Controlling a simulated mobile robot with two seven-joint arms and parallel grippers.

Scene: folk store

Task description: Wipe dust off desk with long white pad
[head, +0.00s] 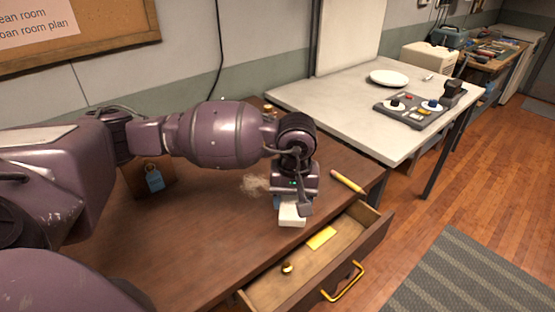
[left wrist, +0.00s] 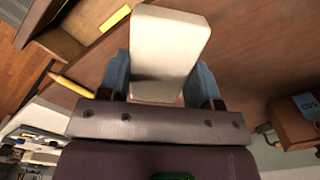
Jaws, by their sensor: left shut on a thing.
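The long white pad (head: 292,214) is held by my left gripper (head: 290,203) at the right part of the brown desk (head: 190,247), by the open drawer. In the left wrist view the pad (left wrist: 168,45) stands out between the two blue fingers of the gripper (left wrist: 158,80). I cannot tell whether the pad touches the desk top. A pale patch of dust (head: 254,184) lies on the desk just left of the gripper. My right gripper is not in view.
An open drawer (head: 375,243) at the desk's front holds a yellow slip (head: 321,238) and a small round knob-like item. A yellow stick (head: 347,181) lies near the desk's right edge. A blue tag (head: 155,181) is on a box. A white table (head: 345,95) stands beyond.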

